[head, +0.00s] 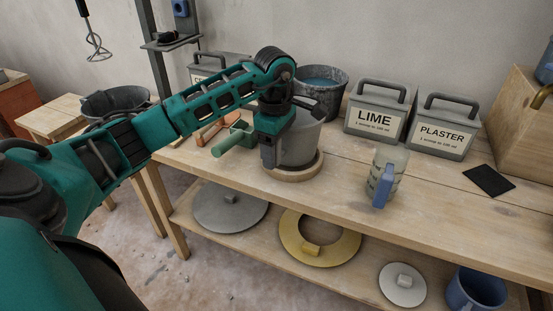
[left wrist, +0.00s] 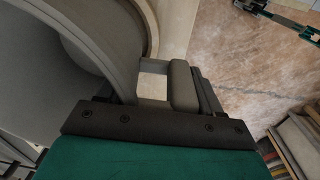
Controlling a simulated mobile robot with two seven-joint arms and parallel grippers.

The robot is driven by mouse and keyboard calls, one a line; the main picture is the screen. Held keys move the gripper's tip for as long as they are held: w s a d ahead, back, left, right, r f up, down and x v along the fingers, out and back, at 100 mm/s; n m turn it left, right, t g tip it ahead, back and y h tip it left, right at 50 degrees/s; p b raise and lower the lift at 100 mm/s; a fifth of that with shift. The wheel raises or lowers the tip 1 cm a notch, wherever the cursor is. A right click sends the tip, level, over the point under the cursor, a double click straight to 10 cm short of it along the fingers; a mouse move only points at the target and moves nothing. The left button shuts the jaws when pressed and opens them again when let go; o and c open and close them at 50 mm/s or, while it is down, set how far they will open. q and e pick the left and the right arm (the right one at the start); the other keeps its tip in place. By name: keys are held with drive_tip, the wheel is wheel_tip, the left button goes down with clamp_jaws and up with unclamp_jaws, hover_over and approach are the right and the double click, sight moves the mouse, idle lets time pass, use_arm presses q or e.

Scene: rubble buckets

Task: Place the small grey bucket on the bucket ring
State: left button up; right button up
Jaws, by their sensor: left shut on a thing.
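The small grey bucket (head: 298,142) stands on the workbench, upright as far as I can tell, with its upper part partly covered by my arm. The pale wooden bucket ring (head: 294,174) shows around the bucket's base; I cannot tell whether the bucket rests fully on it or hangs just above. My left gripper (head: 270,148) is shut on the bucket at its near left side. In the left wrist view the grey bucket (left wrist: 35,95) fills the left part, beside the gripper's dark finger. My right gripper is not in view.
A larger dark bucket (head: 322,88) stands behind. Boxes marked LIME (head: 374,120) and PLASTER (head: 440,134) stand to the right. A clear jug (head: 390,165) with a blue handle is on the near right. A green-handled tool (head: 232,139) lies close to the left of the bucket.

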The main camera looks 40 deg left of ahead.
use_arm(q)
wheel_tip(320, 180, down, 3)
drive_tip(key=shift+r, duration=0.1)
drive_tip(key=o, duration=1.6)
drive_tip(key=shift+c, duration=0.2)
